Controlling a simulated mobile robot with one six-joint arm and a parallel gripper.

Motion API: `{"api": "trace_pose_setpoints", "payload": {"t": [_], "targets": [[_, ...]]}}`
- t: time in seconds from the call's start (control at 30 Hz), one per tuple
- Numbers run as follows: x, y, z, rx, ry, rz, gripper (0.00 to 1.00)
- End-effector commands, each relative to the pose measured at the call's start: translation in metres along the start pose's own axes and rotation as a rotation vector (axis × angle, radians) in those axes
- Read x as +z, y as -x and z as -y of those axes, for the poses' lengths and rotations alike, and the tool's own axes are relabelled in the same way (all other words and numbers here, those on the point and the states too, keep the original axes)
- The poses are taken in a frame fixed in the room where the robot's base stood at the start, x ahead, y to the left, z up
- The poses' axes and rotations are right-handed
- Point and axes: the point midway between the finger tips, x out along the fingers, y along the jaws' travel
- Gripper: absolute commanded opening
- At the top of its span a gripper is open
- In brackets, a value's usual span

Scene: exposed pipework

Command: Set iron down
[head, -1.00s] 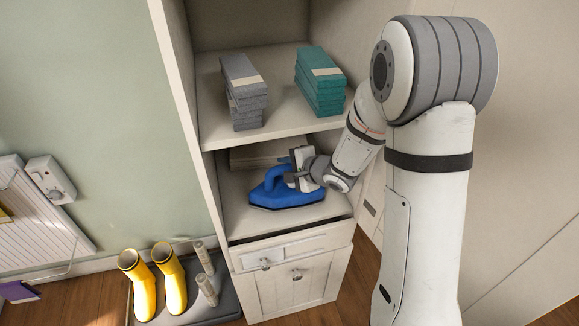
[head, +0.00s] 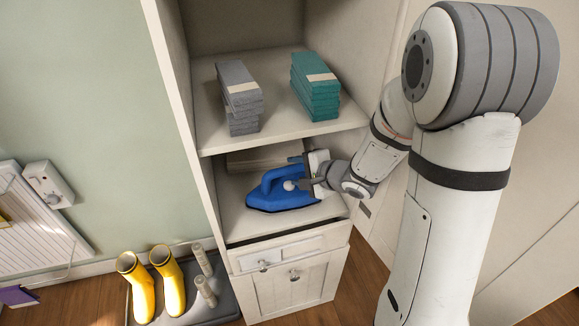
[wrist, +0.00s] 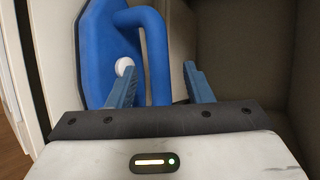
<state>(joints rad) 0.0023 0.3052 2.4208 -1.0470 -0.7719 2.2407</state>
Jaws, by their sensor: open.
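The blue iron (head: 283,197) sits on the lower shelf (head: 240,226) of the cabinet in the head view, its handle upward. In the wrist view the iron (wrist: 97,45) lies at the upper left, with a round white knob on its body. My gripper (head: 302,176) is at the iron's right end. In the wrist view my gripper (wrist: 157,75) has its two blue fingers spread apart, with the iron's handle (wrist: 159,60) showing between and beyond them. Whether a finger touches the handle I cannot tell.
Grey folded stacks (head: 240,97) and teal folded stacks (head: 315,87) lie on the shelf above. The cabinet's side wall (head: 185,110) stands left of the iron. Drawers (head: 285,250) are below. Yellow boots (head: 170,280) stand on a floor tray at lower left.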

Motion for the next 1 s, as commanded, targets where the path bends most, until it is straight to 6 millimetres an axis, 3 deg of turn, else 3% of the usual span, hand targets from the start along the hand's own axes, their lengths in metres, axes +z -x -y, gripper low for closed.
{"api": "trace_pose_setpoints", "payload": {"t": [0.1,0.3,1.0], "targets": [[-0.001,0.026,0.003,-0.003,-0.001,-0.004,0.46],[-0.001,0.05,0.002,-0.002,-0.001,-0.003,0.46],[0.0,0.054,0.0,0.0,0.0,-0.001,0.46]]}}
